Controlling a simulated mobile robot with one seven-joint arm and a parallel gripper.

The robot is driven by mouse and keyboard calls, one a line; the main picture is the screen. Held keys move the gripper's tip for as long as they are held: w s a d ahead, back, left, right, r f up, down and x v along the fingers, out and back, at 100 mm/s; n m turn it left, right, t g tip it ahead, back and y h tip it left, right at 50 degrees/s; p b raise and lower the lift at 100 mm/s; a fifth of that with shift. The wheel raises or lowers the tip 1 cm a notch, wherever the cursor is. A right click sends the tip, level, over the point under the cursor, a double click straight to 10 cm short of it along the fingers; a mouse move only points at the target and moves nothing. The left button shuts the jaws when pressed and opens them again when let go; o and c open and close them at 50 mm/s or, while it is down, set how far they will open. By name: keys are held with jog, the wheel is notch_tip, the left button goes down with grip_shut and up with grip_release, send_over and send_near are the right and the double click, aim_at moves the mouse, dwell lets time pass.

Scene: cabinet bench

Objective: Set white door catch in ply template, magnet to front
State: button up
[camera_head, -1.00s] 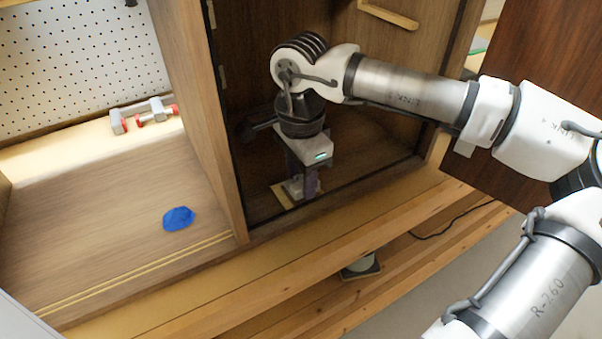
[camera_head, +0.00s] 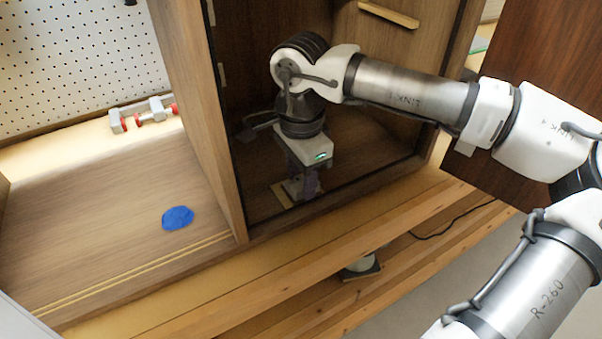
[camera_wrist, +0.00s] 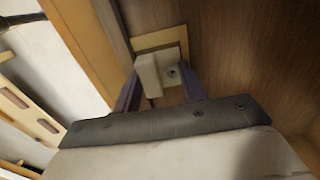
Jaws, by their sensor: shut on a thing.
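The white door catch (camera_wrist: 150,76) is between the two purple fingers of my gripper (camera_wrist: 159,88) in the wrist view, and the gripper is shut on it. The pale ply template (camera_wrist: 158,40) lies on the cabinet floor around or just under the catch. A round dark spot shows on the catch's right part; I cannot tell if it is the magnet. In the head view my gripper (camera_head: 301,190) points down inside the cabinet, with the template (camera_head: 281,194) at its tips. Whether the catch is fully seated in the template is hidden by the fingers.
The cabinet's upright side panel (camera_head: 192,110) stands close left of my gripper. The open dark door (camera_head: 520,110) is at right. A wooden handle (camera_head: 388,15) is above.

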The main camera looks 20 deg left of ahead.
jog(key=shift+f+b, duration=0.35)
jog(key=shift+f, duration=0.1)
jog(key=o, duration=0.8)
jog(key=shift+o, duration=0.6)
jog(key=o, duration=0.3)
jog(key=shift+r, duration=0.1)
jog(key=shift+r+p, duration=2.6)
jog(key=shift+r, duration=1.15)
jog(key=shift+d+f, duration=0.1)
